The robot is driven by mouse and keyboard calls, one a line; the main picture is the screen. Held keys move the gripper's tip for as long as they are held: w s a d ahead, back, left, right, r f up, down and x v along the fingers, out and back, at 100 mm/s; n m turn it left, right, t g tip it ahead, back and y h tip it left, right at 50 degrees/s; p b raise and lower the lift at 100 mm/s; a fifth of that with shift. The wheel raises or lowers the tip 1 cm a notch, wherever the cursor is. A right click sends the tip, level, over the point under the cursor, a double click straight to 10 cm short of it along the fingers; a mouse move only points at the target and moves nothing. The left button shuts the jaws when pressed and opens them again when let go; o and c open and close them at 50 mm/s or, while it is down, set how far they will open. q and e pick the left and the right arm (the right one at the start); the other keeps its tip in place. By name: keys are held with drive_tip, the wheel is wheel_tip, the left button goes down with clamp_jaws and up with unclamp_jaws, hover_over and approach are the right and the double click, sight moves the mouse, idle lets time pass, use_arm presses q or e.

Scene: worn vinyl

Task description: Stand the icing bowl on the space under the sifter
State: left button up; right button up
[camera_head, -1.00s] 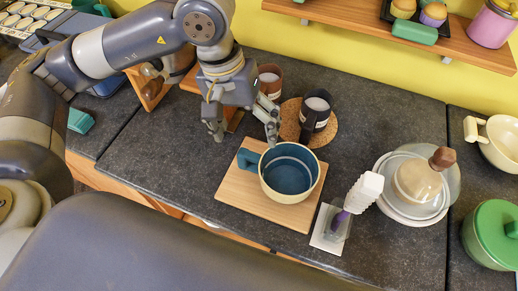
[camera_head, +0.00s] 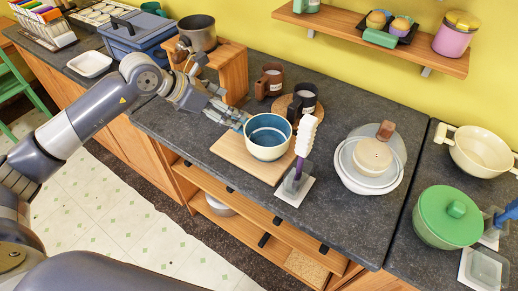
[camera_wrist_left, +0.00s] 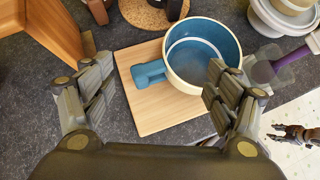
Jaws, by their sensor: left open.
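The icing bowl, apparently the cream bowl with blue inside (camera_head: 268,140), stands upright on a wooden board (camera_head: 232,154). Its blue handle points left, toward my left gripper (camera_head: 230,117). In the left wrist view, my left gripper (camera_wrist_left: 158,98) is open and empty. The bowl (camera_wrist_left: 195,52) is ahead, its handle (camera_wrist_left: 150,73) in the gap between the fingers, apparently untouched. The sifter seems to be the grey metal pan (camera_head: 196,35) on a wooden stand (camera_head: 234,75), whose underside is mostly hidden. A dark claw shape (camera_wrist_left: 296,134), apparently my right gripper, shows at the wrist view's right edge.
A brown mug (camera_head: 270,82) and a dark mug (camera_head: 303,100) stand behind the bowl. Stacked plates with a lid (camera_head: 370,165) stand farther right. The counter left of the board is clear.

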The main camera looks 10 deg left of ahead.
sight(259, 135)
use_arm(q)
drive_tip(key=x, duration=0.1)
drive_tip(key=p+x, duration=0.1)
drive_tip(key=x, duration=0.1)
drive_tip(key=a+x, duration=0.1)
drive_tip(key=x, duration=0.1)
drive_tip(key=shift+w+d+f, duration=0.15)
drive_tip(key=shift+w+f, duration=0.05)
drive_tip(key=shift+w, duration=0.25)
drive_tip(key=shift+d+f+p, duration=0.15)
drive_tip(key=shift+p, duration=0.15)
drive_tip(key=shift+d+f, duration=0.1)
drive_tip(key=shift+d, duration=0.1)
drive_tip(key=p+x, duration=0.2)
drive_tip(key=x, duration=0.2)
drive_tip(key=shift+a+f+p, duration=0.2)
drive_tip(key=shift+p, duration=0.1)
drive_tip(key=shift+w+d+f, duration=0.2)
drive_tip(key=shift+f, duration=0.1)
drive_tip(key=shift+s, duration=0.1)
drive_tip(key=c, duration=1.8)
clamp_jaws()
use_arm(e)
drive_tip(key=r, duration=0.4)
drive_tip(key=shift+w+a+r, duration=0.25)
drive_tip(key=shift+w+a, duration=0.1)
drive_tip(key=shift+a, duration=0.05)
drive_tip(key=shift+f, duration=0.1)
